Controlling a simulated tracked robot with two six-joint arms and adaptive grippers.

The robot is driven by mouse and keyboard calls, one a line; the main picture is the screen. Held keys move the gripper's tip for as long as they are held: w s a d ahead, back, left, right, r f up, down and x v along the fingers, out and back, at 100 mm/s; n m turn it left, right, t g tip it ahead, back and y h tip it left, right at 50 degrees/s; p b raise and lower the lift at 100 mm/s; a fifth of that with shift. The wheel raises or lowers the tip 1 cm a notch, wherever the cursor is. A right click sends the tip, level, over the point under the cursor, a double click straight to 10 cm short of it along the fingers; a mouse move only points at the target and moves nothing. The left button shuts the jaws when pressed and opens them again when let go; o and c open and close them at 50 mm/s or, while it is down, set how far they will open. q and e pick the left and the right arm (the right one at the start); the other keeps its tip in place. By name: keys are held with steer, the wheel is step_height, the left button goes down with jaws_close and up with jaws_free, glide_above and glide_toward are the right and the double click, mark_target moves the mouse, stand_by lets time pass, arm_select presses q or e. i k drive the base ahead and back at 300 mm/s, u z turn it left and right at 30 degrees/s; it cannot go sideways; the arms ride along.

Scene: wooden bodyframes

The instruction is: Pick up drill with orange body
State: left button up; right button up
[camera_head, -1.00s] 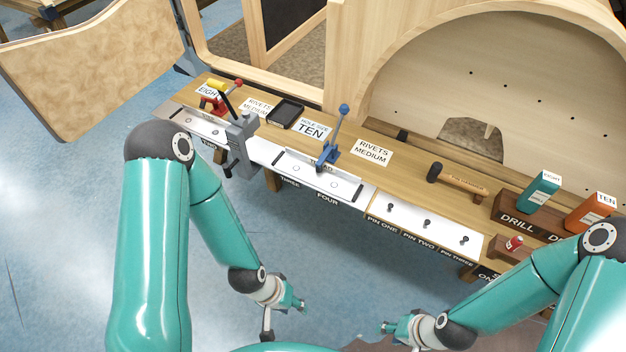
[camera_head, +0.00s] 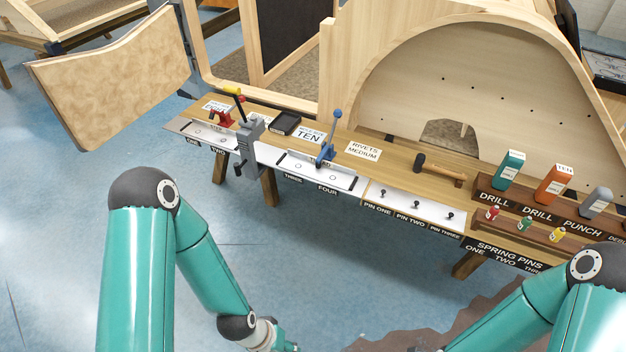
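The drill with the orange body (camera_head: 552,184) stands upright in a dark wooden holder (camera_head: 528,210) labelled DRILL, at the right end of the workbench. A teal drill (camera_head: 508,170) stands to its left and a grey tool (camera_head: 595,203) to its right. My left gripper (camera_head: 284,346) shows only in part at the bottom edge, low in front of the bench and far from the drill. Its fingertips are cut off. My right arm comes in at the lower right, and its gripper is out of the frame.
Small coloured bottles (camera_head: 525,224) stand on a lower shelf in front of the drills. A large wooden arch panel (camera_head: 470,80) rises behind.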

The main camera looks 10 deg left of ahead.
mark_target(559, 175)
steer(key=u, duration=0.4)
steer(key=i, duration=0.8)
steer(key=z, duration=1.95)
steer(key=k, duration=0.45)
steer(key=z, duration=0.4)
steer(key=i, duration=0.3)
steer(key=u, duration=0.05)
